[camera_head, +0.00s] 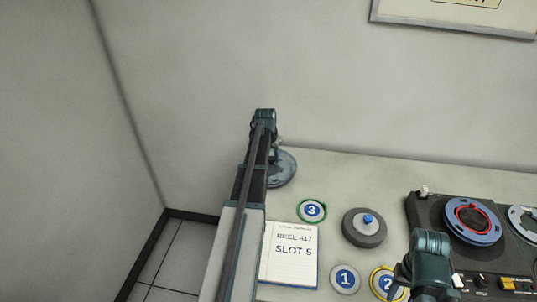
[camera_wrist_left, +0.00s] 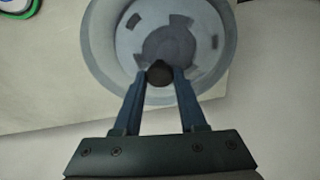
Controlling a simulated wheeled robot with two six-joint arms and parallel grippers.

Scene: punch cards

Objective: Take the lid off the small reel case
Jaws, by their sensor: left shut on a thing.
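A round, pale grey-blue case (camera_head: 286,172) is at the back left of the table, partly hidden by my left arm. In the left wrist view its round lid (camera_wrist_left: 112,58) looks see-through, with a reel-like pattern of dark patches inside. My left gripper (camera_wrist_left: 160,76) is shut on the dark knob (camera_wrist_left: 159,70) at the lid's middle. In the head view this gripper (camera_head: 275,156) is over the case. I cannot tell whether the lid is seated or lifted. My right gripper (camera_head: 405,282) is at the lower right; its fingers are not clear.
A dark grey round case (camera_head: 365,238) with a blue knob stands mid-table. Discs marked 3 (camera_head: 311,211), 1 (camera_head: 344,279) and 2 (camera_head: 384,284) lie near a notepad (camera_head: 289,270) reading "REEL 417 SLOT 5". A tape deck (camera_head: 424,214) with reels stands right.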

